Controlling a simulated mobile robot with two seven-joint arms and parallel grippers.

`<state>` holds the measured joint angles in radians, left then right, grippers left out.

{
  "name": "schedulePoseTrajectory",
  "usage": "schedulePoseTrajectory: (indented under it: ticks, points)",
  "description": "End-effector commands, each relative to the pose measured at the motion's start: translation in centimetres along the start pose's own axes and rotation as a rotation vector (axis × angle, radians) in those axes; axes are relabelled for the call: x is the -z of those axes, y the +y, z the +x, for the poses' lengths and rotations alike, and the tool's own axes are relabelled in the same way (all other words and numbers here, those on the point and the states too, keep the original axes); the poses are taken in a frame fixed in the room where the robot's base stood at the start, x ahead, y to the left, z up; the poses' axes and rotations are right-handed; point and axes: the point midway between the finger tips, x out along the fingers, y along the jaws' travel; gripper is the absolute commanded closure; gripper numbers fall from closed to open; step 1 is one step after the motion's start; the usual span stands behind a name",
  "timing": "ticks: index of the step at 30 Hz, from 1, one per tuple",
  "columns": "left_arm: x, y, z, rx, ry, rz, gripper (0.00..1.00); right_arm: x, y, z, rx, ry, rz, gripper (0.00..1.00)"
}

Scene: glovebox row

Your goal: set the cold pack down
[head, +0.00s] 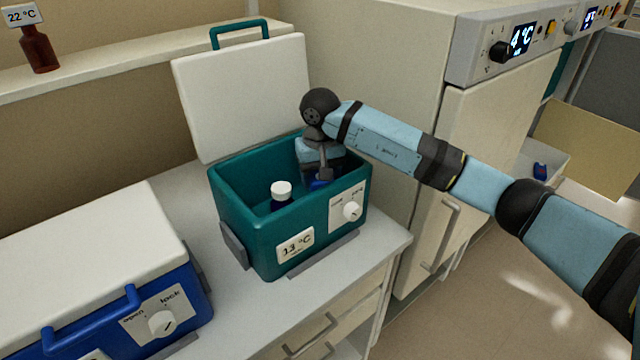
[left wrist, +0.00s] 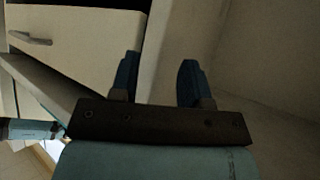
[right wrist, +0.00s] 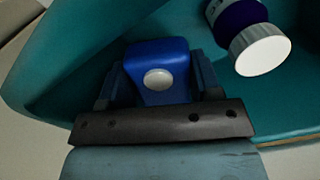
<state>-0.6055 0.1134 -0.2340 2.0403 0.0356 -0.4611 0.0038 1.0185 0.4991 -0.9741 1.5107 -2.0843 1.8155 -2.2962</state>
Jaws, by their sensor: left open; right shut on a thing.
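The cold pack (right wrist: 158,60) is a blue block with a white round spot, seen in the right wrist view between my right gripper's fingers. My right gripper (head: 322,180) reaches down into the open teal box (head: 262,238), shut on the cold pack; in the head view only a bit of blue shows at the fingertips. Whether the pack touches the box floor is hidden. In the right wrist view my right gripper (right wrist: 158,88) has a finger on each side of the pack. My left gripper (left wrist: 158,80) is open and empty, facing a drawer front; it is not visible in the head view.
A white-capped dark blue bottle (head: 281,194) stands in the teal box, left of my right gripper. The box's white lid (head: 245,90) stands open behind. A closed blue box (head: 160,300) is at front left. A tall cabinet (head: 400,60) stands close on the right.

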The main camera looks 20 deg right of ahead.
Motion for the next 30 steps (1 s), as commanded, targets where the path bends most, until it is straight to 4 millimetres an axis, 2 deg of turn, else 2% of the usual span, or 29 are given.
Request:
schedulePoseTrajectory:
  ticks: [4,21,27,28,30]
  points:
    - [0.1,0.0,-0.1,0.000,-0.001,0.002,0.57,-0.1,-0.1,2.2,0.001,-0.003,-0.001,0.71]
    - [-1.2,-0.5,0.4,-0.001,-0.018,0.009,0.57,0.0,0.0,3.5,-0.002,0.000,0.000,0.71]
    - [-1.1,-0.2,0.6,-0.001,-0.015,-0.005,0.57,-0.1,0.0,4.0,-0.004,-0.005,-0.001,0.71]
    - [-1.0,-0.2,0.6,-0.001,-0.014,-0.007,0.57,-0.2,0.0,4.2,-0.005,-0.006,-0.001,0.37]
    - [-0.9,-0.1,0.6,-0.001,-0.011,-0.011,0.57,-0.2,0.0,4.3,-0.006,-0.008,-0.002,0.21]
